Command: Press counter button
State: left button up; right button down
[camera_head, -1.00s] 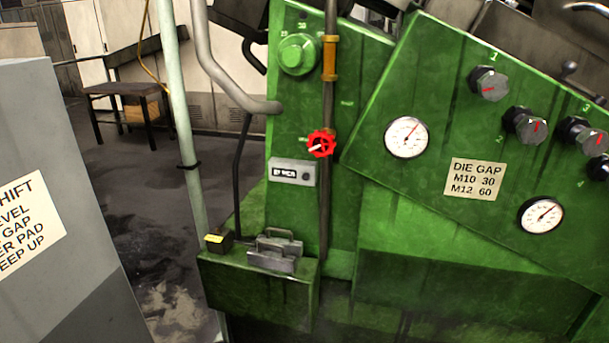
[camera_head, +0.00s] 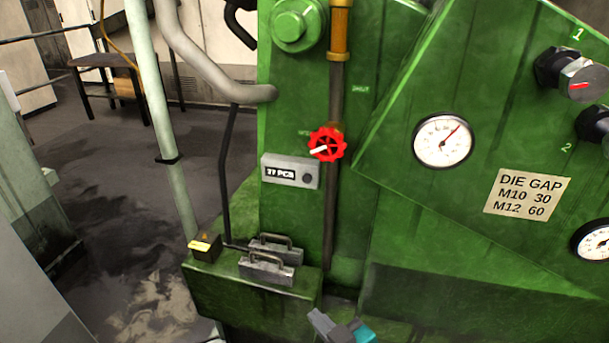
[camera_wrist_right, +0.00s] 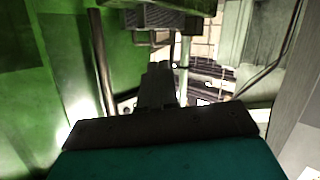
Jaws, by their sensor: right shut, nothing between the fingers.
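The counter (camera_head: 290,171) is a small grey box on the green machine's upright face, left of the red valve wheel. It has a dark display with white characters on its left part and a round dark button (camera_head: 307,178) at its right end. My right gripper (camera_head: 318,320) shows at the bottom edge of the head view, below the counter and apart from it. Its grey fingers are closed together and empty, and they also show in the right wrist view (camera_wrist_right: 158,85). I cannot make out the counter in the wrist view. My left gripper is not in view.
A red valve wheel (camera_head: 327,145) and a vertical pipe (camera_head: 333,220) stand just right of the counter. A green ledge (camera_head: 245,292) with metal handled blocks (camera_head: 267,267) juts out below. A pressure gauge (camera_head: 443,140) and a die gap label (camera_head: 527,193) are on the right panel.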

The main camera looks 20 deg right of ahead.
aim_at(307, 178)
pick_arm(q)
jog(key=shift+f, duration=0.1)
pick_arm(e)
jog(key=w+a+r+n+t, duration=0.1)
jog(key=w+r+t, duration=0.2)
jog(key=w+r, duration=0.2)
jog(key=w+r+n+t, duration=0.1)
jog(key=w+r+t, duration=0.2)
jog(key=r, duration=0.8)
jog(key=shift+w+a+n+t, duration=0.4)
jog(key=shift+w, duration=0.75)
jog(key=shift+w, duration=0.1)
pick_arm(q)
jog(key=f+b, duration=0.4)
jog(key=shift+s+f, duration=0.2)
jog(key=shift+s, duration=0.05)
pick_arm(e)
jog(key=w+d, duration=0.5)
jog(key=w, duration=0.2)
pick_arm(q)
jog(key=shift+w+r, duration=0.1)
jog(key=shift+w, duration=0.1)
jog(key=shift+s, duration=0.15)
pick_arm(e)
jog(key=shift+w+r, duration=0.1)
